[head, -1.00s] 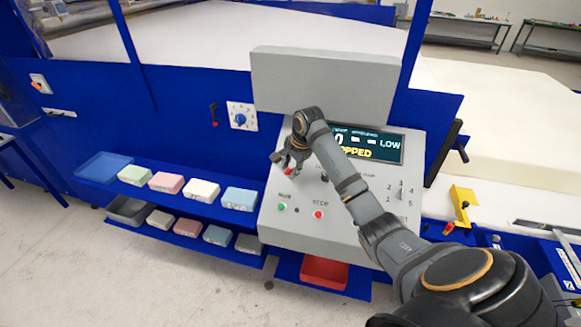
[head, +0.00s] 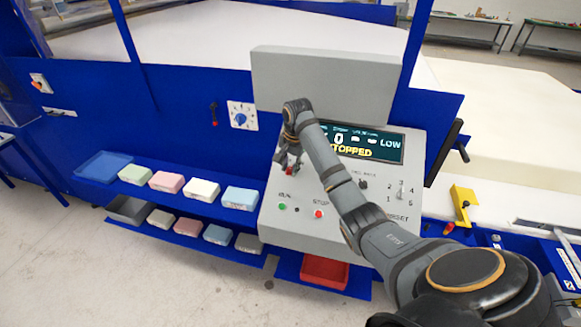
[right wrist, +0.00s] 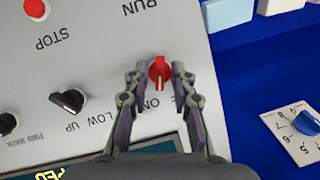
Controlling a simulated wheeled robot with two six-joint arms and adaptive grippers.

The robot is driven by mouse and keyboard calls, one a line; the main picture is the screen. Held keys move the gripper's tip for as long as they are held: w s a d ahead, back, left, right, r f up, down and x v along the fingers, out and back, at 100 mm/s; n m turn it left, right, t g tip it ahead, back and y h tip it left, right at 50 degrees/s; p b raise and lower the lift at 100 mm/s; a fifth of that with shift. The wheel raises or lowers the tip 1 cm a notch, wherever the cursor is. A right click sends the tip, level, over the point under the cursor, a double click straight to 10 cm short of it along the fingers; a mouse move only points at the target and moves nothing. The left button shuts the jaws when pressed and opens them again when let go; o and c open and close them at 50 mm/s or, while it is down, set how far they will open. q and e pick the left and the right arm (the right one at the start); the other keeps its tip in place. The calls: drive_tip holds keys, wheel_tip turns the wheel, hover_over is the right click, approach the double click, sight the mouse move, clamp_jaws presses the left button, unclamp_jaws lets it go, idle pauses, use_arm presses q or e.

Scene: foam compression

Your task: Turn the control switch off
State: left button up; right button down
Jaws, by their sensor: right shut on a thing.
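The control switch, a small red knob (right wrist: 159,72), sits on the sloped grey control panel (head: 330,231). Its grip lies nearly upright in the right wrist view, with the letters "ON" beside it and other lettering partly hidden by a finger. My right gripper (right wrist: 160,78) has a finger on each side of the knob and is shut on it. In the head view, the right gripper (head: 290,164) is at the panel's upper left, with a bit of red between its fingertips. The display (head: 365,143) reads "STOPPED" and "LOW". My left gripper is out of view.
A green RUN button (head: 282,207) and red STOP button (head: 318,214) sit below the gripper. A black selector (right wrist: 70,101) is close by. A blue dial (head: 240,119) is on the left wall. Shelves of coloured foam blocks (head: 202,187) stand to the left.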

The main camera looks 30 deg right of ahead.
drive_tip(key=n+g, duration=0.1)
drive_tip(key=n, duration=0.1)
drive_tip(key=n+g+h, duration=0.1)
drive_tip(key=n, duration=0.2)
drive_tip(key=shift+w+a, duration=0.2)
drive_tip(key=n+h, duration=0.1)
drive_tip(key=n, duration=0.1)
drive_tip(key=n+g+h, duration=0.1)
drive_tip(key=n, duration=0.2)
drive_tip(key=shift+w+a+h, duration=0.1)
drive_tip(key=shift+a+h, duration=0.05)
drive_tip(key=shift+h, duration=0.15)
drive_tip(key=shift+n, duration=0.3)
drive_tip(key=c, duration=1.4)
unclamp_jaws()
drive_tip(key=shift+c, duration=0.2)
